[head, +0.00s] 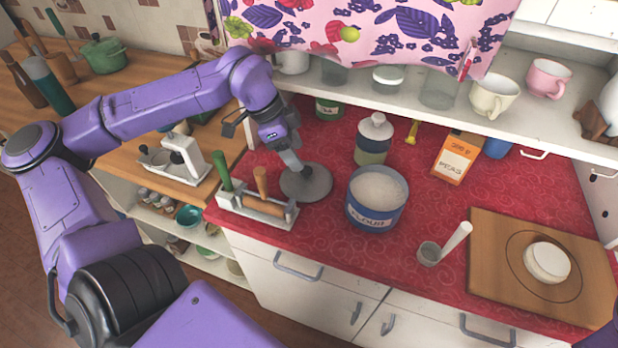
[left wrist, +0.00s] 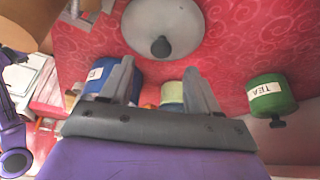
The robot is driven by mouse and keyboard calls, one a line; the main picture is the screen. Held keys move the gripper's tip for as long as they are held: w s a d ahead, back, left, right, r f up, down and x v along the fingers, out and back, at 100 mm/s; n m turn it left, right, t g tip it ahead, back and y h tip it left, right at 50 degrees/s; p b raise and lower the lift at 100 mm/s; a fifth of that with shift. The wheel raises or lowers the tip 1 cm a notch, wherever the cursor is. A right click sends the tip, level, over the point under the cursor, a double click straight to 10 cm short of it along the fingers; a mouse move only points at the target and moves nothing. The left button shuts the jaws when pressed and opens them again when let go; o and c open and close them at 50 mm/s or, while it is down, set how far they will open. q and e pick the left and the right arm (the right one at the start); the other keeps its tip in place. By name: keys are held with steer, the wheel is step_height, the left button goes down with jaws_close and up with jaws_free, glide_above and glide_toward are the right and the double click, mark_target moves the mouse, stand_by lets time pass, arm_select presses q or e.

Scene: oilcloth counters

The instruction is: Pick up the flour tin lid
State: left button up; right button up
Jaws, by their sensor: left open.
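The flour tin (head: 372,212) is blue with a flour label and stands uncovered on the red counter, with white flour inside. A round grey lid (head: 306,184) lies flat on the cloth left of the tin. In the left wrist view the lid (left wrist: 145,35) shows a dark round knob at its middle. My left gripper (head: 294,165) is over the lid in the head view, pointing down and hiding part of it. In the left wrist view its fingers (left wrist: 158,75) are apart and empty, with the knob beyond the fingertips. My right gripper is not in view.
A utensil rack (head: 258,208) with green and wooden handles stands close left of the lid. A cream-lidded jar (head: 374,140), a peas box (head: 456,157) and a green tea tin (left wrist: 273,98) stand behind.

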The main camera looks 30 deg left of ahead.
mark_target(306, 169)
arm_select(q)
steer(key=x, duration=0.5)
steer(key=shift+w+a+f+p, duration=0.1)
steer(key=shift+f+p, duration=0.2)
steer(key=shift+p, duration=0.1)
steer(key=shift+f, duration=0.1)
jaws_close()
